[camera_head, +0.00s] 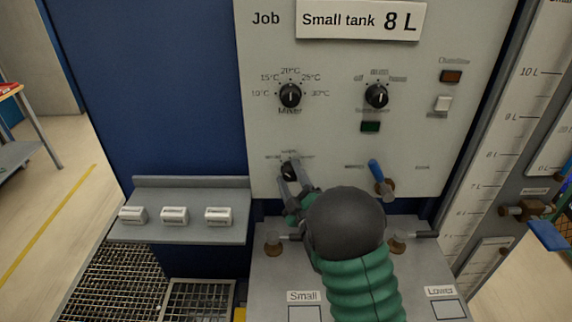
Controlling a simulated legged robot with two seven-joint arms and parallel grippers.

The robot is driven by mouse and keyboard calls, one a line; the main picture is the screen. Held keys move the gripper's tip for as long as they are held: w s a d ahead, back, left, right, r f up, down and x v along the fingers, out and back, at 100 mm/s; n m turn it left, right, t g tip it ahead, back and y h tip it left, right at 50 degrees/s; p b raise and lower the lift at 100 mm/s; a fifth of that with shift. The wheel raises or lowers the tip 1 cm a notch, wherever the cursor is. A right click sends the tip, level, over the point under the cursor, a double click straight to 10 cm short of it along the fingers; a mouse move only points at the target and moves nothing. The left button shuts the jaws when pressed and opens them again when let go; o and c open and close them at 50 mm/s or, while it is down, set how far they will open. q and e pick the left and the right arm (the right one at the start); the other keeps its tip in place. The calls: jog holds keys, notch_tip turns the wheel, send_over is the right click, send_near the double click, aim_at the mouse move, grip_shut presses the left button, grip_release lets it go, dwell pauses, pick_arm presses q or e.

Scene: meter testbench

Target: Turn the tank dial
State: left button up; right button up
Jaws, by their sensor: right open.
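The tank dial appears to be the small black knob (288,170) low on the left of the grey panel; the lettering around it is too blurred to read. My right gripper (291,176) is open in front of this knob, its two fingers reaching up on either side of it. I cannot tell whether the fingers touch it. The gripper and my green-sleeved arm hide the knob's lower part and some of the panel. My left gripper is out of view.
Above are a mixer temperature dial (290,95) and another black dial (376,95). A blue-handled lever (377,172) juts out right of my gripper. A grey shelf (190,232) with several white blocks is at left. Brown-knobbed valves flank my arm.

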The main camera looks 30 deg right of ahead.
jog(key=shift+s+d+r, duration=0.2)
jog(key=shift+d, duration=0.05)
jog(key=shift+a, duration=0.15)
jog(key=shift+w+a, duration=0.1)
jog(key=shift+a, duration=0.15)
jog(key=shift+c, duration=0.6)
jog(key=shift+w+a, duration=0.15)
jog(key=shift+a, duration=0.05)
jog(key=c, duration=0.5)
jog(key=shift+d+f, duration=0.1)
jog(key=shift+d, duration=0.1)
grip_shut()
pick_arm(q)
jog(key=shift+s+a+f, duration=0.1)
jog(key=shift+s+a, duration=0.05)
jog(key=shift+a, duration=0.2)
